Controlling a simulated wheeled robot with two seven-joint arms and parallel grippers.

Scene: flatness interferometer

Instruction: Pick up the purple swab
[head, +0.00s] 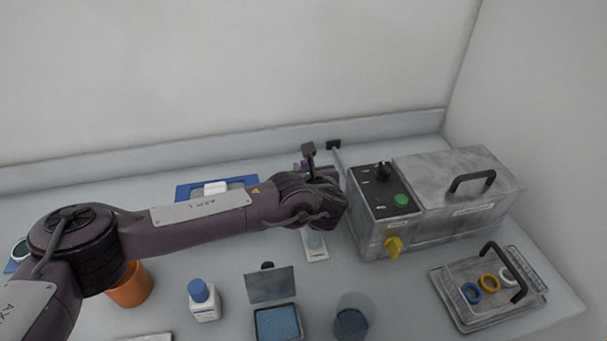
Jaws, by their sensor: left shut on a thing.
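My left arm reaches in from the left across the bench, and its gripper (322,172) is at the far side, just left of the grey metal box. A small purple piece, which looks like the purple swab (301,164), shows at the gripper's left side. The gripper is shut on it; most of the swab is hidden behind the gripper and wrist. My right gripper is not in view.
The grey box (455,185) has a black handle, green button and yellow knob. In front are a tray with rings (500,318), a clear cup (352,318), an open blue-padded case (277,322), a blue-capped bottle (203,302) and an orange cup (130,287).

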